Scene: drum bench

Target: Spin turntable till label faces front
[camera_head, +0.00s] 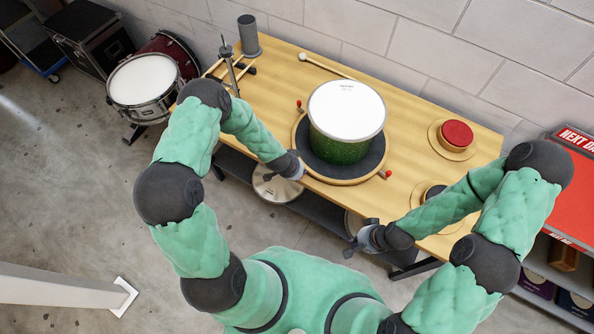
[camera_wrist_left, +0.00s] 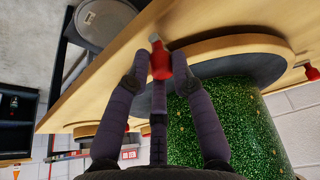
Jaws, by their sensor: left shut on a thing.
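The turntable (camera_head: 303,148) is a round wooden disc with a dark mat, on the bench. A green glittery drum (camera_head: 338,149) with a white head stands upright on it; its shell also shows in the wrist view (camera_wrist_left: 228,122). Small dark print lies near the far rim of the head. No label shows on the visible shell; its far side is hidden. My left gripper (camera_head: 299,173) is at the turntable's near left edge, its fingers shut on a red knob (camera_wrist_left: 160,62). Other red knobs (camera_head: 387,174) stand on the rim. My right gripper (camera_head: 358,238) is open and empty at the bench's front edge.
A red round pad (camera_head: 457,134) on a wooden disc sits to the right on the bench (camera_head: 415,120). A mallet (camera_head: 325,66) lies behind the drum. A grey cylinder (camera_head: 249,36) and a metal stand (camera_head: 229,65) are at the left end. A snare drum (camera_head: 142,79) stands on the floor.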

